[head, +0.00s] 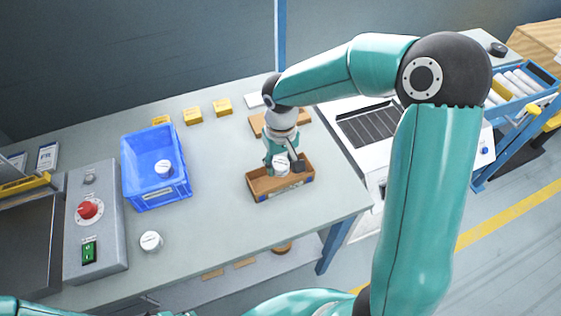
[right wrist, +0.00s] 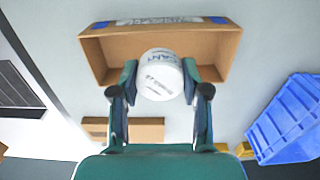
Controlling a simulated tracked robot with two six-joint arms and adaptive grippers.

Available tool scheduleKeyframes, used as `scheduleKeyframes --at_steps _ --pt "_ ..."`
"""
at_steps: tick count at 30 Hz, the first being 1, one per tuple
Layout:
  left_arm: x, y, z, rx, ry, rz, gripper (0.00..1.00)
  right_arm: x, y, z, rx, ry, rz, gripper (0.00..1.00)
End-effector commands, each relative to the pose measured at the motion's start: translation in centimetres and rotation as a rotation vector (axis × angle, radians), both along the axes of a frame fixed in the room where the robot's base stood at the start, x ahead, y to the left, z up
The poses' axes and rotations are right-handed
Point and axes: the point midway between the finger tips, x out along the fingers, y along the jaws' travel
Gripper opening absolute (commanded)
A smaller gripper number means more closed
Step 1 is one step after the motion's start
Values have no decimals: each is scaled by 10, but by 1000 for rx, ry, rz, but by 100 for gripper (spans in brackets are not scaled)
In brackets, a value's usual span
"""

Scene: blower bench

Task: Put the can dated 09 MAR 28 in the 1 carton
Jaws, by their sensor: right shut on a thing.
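A white can (right wrist: 160,75) is between the fingers of my right gripper (right wrist: 160,88), which is shut on it. Its lid carries dark print that I cannot read for certain. In the head view the held can (head: 280,168) is at the open brown carton (head: 262,196). In the right wrist view the carton (right wrist: 100,62) is behind the can, which overlaps its near side; I cannot tell how far down the can is. The carton's label is too blurred to read. Another white can (head: 151,241) stands on the bench. My left gripper is not in view.
A blue bin (head: 142,192) with a white can (head: 164,169) inside stands left of the carton. A grey control box (head: 95,222) with a red knob is at the left. Several yellow blocks (head: 222,107) line the back. The bench (head: 222,215) between bin and carton is clear.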

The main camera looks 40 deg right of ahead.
Motion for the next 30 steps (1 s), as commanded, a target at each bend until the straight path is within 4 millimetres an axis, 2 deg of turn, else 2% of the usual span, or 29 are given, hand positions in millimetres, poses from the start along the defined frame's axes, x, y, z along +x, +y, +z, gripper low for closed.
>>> scheduleKeyframes --at_steps 1,15,30 --pt "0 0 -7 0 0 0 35 0 0 -7 0 0 0 11" --pt "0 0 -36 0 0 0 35 0 0 -39 0 0 0 11" --pt "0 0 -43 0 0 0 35 0 0 -47 0 0 0 11"
